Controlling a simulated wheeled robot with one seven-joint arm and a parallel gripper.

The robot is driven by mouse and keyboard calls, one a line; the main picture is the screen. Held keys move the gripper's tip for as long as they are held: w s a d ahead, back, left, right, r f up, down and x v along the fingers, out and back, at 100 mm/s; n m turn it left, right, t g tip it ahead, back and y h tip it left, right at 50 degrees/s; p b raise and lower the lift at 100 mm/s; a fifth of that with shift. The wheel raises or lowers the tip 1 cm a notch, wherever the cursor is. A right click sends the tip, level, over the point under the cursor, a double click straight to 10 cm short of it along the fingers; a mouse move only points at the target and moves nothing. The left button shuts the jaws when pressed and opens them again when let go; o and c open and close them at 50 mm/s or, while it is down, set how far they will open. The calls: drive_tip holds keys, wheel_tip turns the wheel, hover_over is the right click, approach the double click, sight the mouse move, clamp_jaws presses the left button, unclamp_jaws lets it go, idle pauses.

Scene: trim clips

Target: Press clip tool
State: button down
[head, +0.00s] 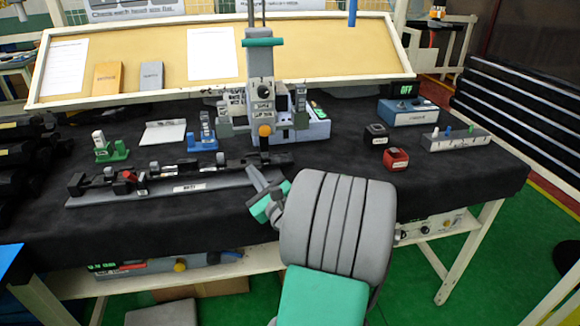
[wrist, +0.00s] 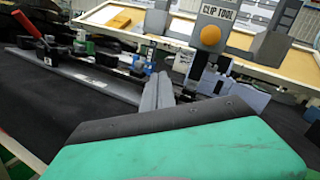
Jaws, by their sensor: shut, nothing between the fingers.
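The clip tool (head: 260,92) is a grey upright block with a label and an orange knob (head: 264,130) at its lower front. It hangs from a vertical rod over the black table. In the wrist view the labelled clip tool (wrist: 218,14) and its orange knob (wrist: 210,36) stand beyond my fingers, up and to the right. My gripper (head: 252,178) is shut and empty. It is at the front of the table, below and in front of the knob, apart from it. In the wrist view my grey fingertips (wrist: 160,90) are together.
A grey rail fixture (head: 190,188) with black clamps and a red lever lies left of my gripper. Blue-grey blocks (head: 312,128) stand behind the tool. A green holder (head: 110,152) is at left; black and red cubes (head: 396,159) are at right. Bare black cloth (head: 450,180) lies front right.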

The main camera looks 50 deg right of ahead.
drive_tip(key=s+d+m+h, duration=0.2)
drive_tip(key=d+m, duration=0.1)
drive_tip(key=s+d+f+m+g+h+b, duration=0.1)
drive_tip(key=s+d+m+h, duration=0.1)
drive_tip(key=s+d+m, duration=0.1)
drive_tip(key=s+d+f+m+h, duration=0.1)
drive_tip(key=s+d+m+h, duration=0.1)
drive_tip(key=d+m, duration=0.1)
drive_tip(key=shift+s+d+h, duration=0.1)
drive_tip(key=shift+s+h, duration=0.1)
drive_tip(key=shift+h, duration=0.2)
drive_tip(key=shift+r, duration=0.1)
drive_tip(key=shift+w, duration=0.1)
drive_tip(key=shift+w+r, duration=0.1)
drive_tip(key=shift+r, duration=0.05)
drive_tip(key=p+x, duration=0.5)
drive_tip(key=x, duration=0.4)
drive_tip(key=shift+w+r+p, duration=0.1)
drive_tip(key=shift+p, duration=0.25)
drive_tip(key=shift+w+d+r+p, duration=0.1)
drive_tip(key=shift+r+p, duration=0.35)
drive_tip(key=shift+r, duration=0.45)
drive_tip(key=shift+w+d+r+p, duration=0.15)
drive_tip(key=shift+r+p, duration=0.3)
drive_tip(key=shift+r, duration=0.45)
